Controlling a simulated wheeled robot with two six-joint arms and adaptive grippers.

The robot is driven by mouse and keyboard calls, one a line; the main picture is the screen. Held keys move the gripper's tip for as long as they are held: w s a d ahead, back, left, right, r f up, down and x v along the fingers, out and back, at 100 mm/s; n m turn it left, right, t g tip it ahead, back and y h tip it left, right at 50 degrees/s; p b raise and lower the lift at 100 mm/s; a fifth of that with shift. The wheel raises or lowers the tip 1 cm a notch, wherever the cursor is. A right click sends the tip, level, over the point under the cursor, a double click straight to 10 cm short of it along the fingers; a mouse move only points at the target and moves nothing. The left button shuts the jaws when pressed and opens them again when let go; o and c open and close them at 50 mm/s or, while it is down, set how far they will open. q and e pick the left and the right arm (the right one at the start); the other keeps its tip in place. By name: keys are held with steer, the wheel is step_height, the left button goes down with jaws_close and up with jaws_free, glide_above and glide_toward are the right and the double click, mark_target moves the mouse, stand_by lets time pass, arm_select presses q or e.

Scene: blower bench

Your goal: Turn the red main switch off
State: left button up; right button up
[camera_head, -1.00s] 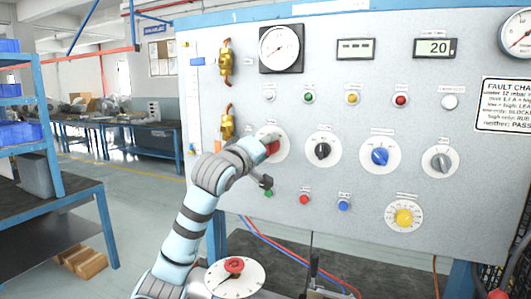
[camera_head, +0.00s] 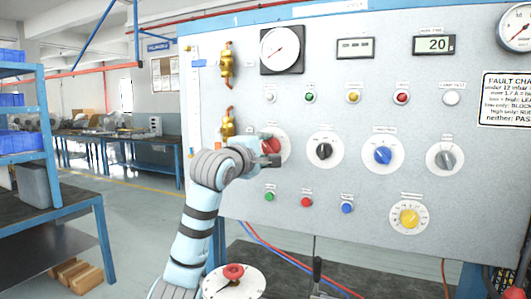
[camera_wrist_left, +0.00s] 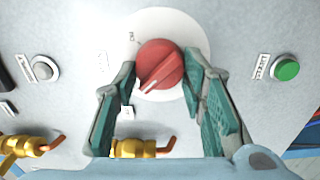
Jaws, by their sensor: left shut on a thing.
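The red main switch (camera_head: 270,145) is a round red knob on a white disc, at the left of the grey panel. In the left wrist view the red knob (camera_wrist_left: 160,66) shows in full, its white mark slanting to the lower left of that picture. My left gripper (camera_head: 271,160) is at the switch, covering part of it in the head view. In the left wrist view its green-padded fingers (camera_wrist_left: 161,70) lie on either side of the knob, shut on it. My right gripper is not in view.
Black (camera_head: 323,151), blue (camera_head: 382,155) and grey (camera_head: 445,159) knobs stand to the right of the switch. A green button (camera_head: 269,196) sits below it and a brass valve fitting (camera_head: 228,124) to its upper left. A white dial with a red knob (camera_head: 233,271) stands low in front.

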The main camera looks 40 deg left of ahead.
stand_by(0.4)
arm_select(q)
steer(key=o, duration=1.2)
steer(key=shift+a, duration=0.1)
steer(key=shift+c, duration=0.2)
steer(key=v, duration=1.2)
